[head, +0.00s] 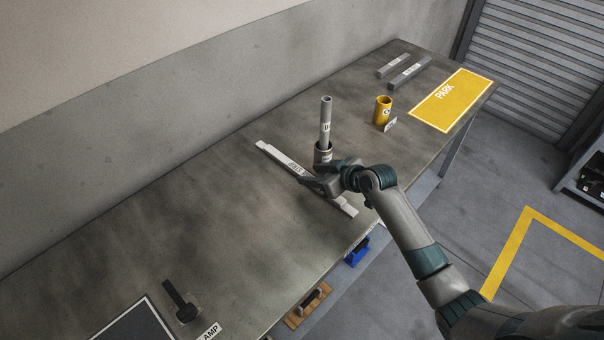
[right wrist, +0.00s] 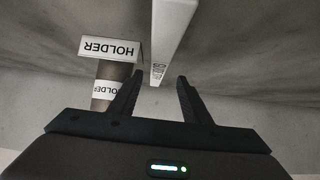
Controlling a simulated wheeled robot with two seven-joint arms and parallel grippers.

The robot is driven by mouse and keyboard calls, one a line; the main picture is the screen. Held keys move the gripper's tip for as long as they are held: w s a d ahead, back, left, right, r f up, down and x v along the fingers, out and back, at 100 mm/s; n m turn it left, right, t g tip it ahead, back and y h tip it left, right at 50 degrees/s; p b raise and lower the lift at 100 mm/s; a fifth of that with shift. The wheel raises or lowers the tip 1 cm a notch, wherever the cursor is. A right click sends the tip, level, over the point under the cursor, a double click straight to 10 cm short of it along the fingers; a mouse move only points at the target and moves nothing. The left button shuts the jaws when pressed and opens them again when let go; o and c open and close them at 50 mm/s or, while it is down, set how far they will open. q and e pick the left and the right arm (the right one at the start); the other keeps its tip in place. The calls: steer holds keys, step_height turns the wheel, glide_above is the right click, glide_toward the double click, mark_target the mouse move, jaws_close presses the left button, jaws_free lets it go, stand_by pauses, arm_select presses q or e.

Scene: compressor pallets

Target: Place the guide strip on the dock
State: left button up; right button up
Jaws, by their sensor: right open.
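The guide strip (head: 284,160) is a long pale bar with a printed label, lying flat across the middle of the table. My right gripper (head: 312,183) is over the strip's middle, beside the holder. In the right wrist view, the fingers of my right gripper (right wrist: 160,80) are apart, and the end of the pale strip (right wrist: 172,40) shows ahead between them. I cannot tell whether they touch it. No dock label is readable; two grey bars (head: 393,66) (head: 410,73) with small labels lie at the far end. My left gripper is not in view.
A dark holder (head: 323,154) with an upright grey tube (head: 326,118) stands close behind my right gripper. A yellow cup (head: 384,108) and a yellow PARK area (head: 455,100) are farther right. A black tool (head: 182,302) lies front left. The table's left middle is clear.

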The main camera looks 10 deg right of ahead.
mark_target(303, 172)
steer(key=shift+d+p+x, duration=0.2)
steer(key=shift+p+x, duration=0.35)
steer(key=shift+x, duration=1.55)
steer(key=shift+w, duration=0.1)
jaws_close()
